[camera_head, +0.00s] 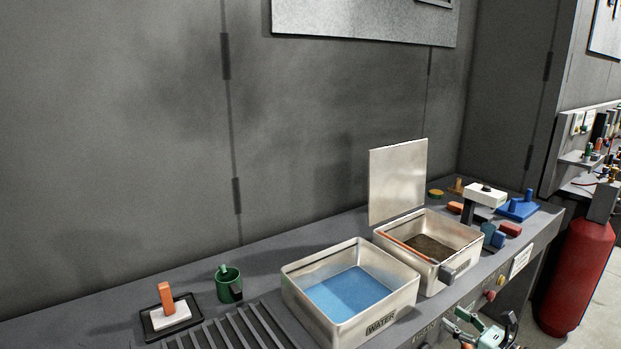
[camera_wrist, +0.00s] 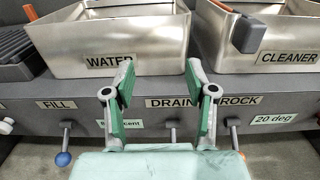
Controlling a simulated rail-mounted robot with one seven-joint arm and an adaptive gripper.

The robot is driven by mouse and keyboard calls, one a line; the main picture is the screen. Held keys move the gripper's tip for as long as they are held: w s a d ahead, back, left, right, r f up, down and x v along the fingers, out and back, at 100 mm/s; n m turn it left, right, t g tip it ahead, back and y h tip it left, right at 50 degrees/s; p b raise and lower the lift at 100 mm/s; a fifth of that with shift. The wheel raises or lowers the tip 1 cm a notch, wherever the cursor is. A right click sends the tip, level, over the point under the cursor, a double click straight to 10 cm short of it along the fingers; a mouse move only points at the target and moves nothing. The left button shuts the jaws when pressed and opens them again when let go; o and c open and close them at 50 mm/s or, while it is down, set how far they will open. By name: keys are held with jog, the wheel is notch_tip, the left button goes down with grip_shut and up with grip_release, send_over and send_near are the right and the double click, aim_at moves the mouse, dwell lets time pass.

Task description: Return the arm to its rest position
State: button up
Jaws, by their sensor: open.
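My gripper (camera_wrist: 160,106) is open and empty in the wrist view, its two green-padded fingers apart. It faces the front of the bench, below the metal water basin (camera_wrist: 112,42) and left of the cleaner basin (camera_wrist: 275,45). In the head view my gripper (camera_head: 487,333) shows at the bottom edge, in front of the bench, partly cut off. The water basin (camera_head: 378,318) holds blue liquid. The cleaner basin (camera_head: 466,258) holds brown contents, with its lid (camera_head: 398,182) raised and an orange rod (camera_head: 405,245) lying across it.
Small levers, one with a blue knob (camera_wrist: 63,158), stick out along the bench front near my gripper. A green cup (camera_head: 228,284), a black tray (camera_head: 150,326) and a slatted rack (camera_head: 225,334) stand left. A red cylinder (camera_head: 575,275) stands right.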

jog(key=s+a+f+n+g+h, duration=0.1)
jog(key=s+a+f+n+g, duration=0.3)
jog(key=f, duration=0.6)
jog(key=s+a+f+n+g+h, duration=0.2)
jog(key=s+f+n+g, duration=0.1)
jog(key=f+n, duration=0.5)
jog(key=s+a+f+n+g+h, duration=0.1)
jog(key=s+a+f+n+g, duration=0.2)
jog(key=f, duration=0.8)
jog(key=s+a+f+n+g+h, duration=0.2)
jog(key=s+f, duration=0.4)
jog(key=s, duration=0.3)
jog(key=s+a+f+n+g+h, duration=0.2)
jog(key=s+a+f+n+g, duration=0.3)
jog(key=s, duration=0.5)
jog(key=s+a+f+n+g+h, duration=0.2)
jog(key=s+a+f+n+g, duration=0.2)
jog(key=s+f+n, duration=0.3)
jog(key=s+f, duration=0.2)
jog(key=s, duration=0.1)
jog(key=shift+s+g, duration=0.2)
jog(key=shift+g, duration=0.1)
